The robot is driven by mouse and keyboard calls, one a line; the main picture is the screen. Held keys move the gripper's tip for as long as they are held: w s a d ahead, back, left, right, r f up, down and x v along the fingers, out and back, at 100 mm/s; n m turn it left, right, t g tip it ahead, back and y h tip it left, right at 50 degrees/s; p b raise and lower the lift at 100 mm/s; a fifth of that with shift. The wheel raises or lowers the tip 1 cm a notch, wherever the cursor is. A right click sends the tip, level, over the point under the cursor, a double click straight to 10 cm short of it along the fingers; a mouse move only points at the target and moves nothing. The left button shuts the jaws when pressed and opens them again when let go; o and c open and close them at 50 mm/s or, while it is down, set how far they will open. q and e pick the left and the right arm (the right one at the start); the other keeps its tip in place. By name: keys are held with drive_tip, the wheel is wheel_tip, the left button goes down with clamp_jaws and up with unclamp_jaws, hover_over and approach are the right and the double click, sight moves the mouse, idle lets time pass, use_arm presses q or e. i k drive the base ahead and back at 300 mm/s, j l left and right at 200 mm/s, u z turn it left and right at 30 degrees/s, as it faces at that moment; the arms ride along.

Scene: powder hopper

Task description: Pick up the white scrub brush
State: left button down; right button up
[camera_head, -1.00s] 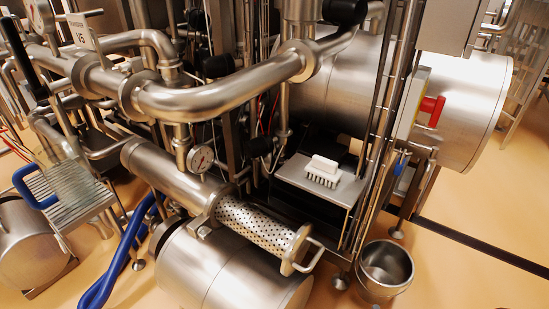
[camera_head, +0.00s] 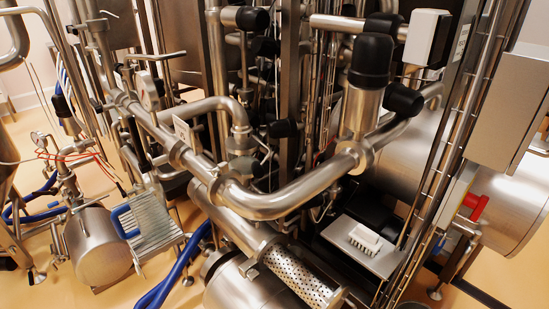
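The white scrub brush (camera_head: 365,238) lies bristles down on a small grey metal shelf (camera_head: 378,262), right of centre and low in the head view. The shelf is beside the upright rails on the right and behind the perforated strainer tube. Nothing touches the brush except the shelf. Neither of my grippers shows in the head view.
A thick bent steel pipe (camera_head: 270,205) runs across in front of the machine. The perforated strainer (camera_head: 300,279) lies below left of the shelf. Upright rails (camera_head: 447,150) stand right of it. A red-handled valve (camera_head: 474,206) is further right. Tan floor (camera_head: 520,262) is open at lower right.

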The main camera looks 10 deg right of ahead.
sight(361, 234)
drive_tip(key=k+z, duration=0.1)
drive_tip(key=z, duration=0.9)
